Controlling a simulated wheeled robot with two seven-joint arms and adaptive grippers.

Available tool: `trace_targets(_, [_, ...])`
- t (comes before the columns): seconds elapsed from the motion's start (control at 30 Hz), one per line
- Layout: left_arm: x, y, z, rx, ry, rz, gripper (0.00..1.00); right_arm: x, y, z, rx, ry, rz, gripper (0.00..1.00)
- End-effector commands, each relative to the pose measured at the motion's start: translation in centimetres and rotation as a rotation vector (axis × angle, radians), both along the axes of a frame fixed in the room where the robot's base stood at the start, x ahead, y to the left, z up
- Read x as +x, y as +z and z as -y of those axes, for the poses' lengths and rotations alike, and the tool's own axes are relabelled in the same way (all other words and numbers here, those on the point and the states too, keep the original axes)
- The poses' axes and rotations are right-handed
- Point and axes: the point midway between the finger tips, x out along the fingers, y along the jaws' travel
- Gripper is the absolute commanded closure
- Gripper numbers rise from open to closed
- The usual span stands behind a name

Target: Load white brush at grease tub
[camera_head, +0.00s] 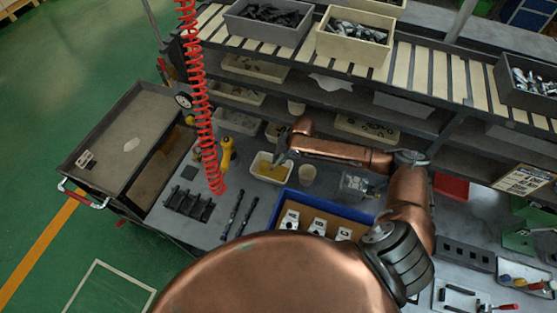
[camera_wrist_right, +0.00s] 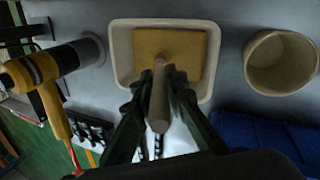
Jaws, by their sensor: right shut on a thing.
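A white grease tub (camera_head: 254,163) with yellow grease (camera_head: 271,170) stands on the bench left of centre in the head view. In the right wrist view the tub (camera_wrist_right: 121,62) lies straight ahead, with a yellow patch of grease (camera_wrist_right: 185,45) inside. My right gripper (camera_head: 284,155) is at the tub's upper right edge. In the wrist view its dark fingers (camera_wrist_right: 162,85) are shut on the pale handle of the white brush (camera_wrist_right: 158,105). The handle points to the grease; the bristles are hidden, so I cannot tell whether they touch it. My left gripper is not in view.
A pale round cup (camera_head: 307,173) stands just right of the tub, also in the wrist view (camera_wrist_right: 281,62). A yellow tool (camera_head: 227,152) and a hanging red coiled hose (camera_head: 203,110) are to the left. A blue tray (camera_head: 282,203) with valve blocks lies in front.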

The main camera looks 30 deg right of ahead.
Motion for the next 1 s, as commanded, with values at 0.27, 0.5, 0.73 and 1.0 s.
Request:
trace_targets(0.27, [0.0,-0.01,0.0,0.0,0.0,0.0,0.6,0.02,0.01,0.01,0.0,0.0,0.0,1.0])
trace_targets(0.5, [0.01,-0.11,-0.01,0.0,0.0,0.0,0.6,0.02,-0.18,0.0,0.0,0.0,0.0,1.0])
trace_targets(0.73, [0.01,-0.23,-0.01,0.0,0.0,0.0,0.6,0.02,-0.45,0.0,0.0,0.0,0.0,1.0])
trace_targets(1.0, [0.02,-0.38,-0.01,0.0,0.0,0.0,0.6,0.01,-0.78,0.01,0.0,0.0,0.0,1.0])
